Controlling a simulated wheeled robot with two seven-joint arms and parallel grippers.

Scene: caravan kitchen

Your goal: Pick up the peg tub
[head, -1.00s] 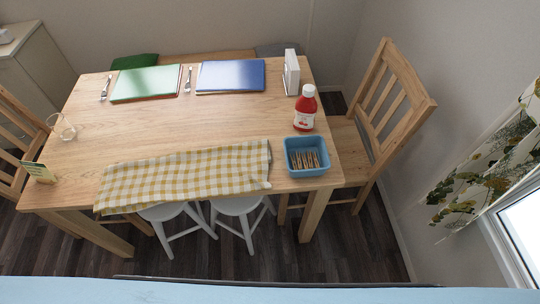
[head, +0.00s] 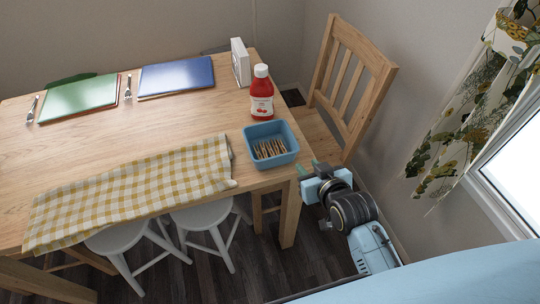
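The peg tub (head: 284,157) is a blue, open-topped square tub with several wooden pegs (head: 269,148) in it. It stands upright on the table's near right corner in the head view. My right gripper (head: 308,170) is just off the table's right edge, to the right of the tub and apart from it. Its greenish fingertips appear spread, with nothing seen between them. My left gripper is not in view.
A red sauce bottle (head: 262,100) stands just behind the tub. A checked cloth (head: 130,190) lies to its left along the table's (head: 150,130) front edge. A wooden chair (head: 345,90) stands right of the table. White stools (head: 205,218) are below the front edge.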

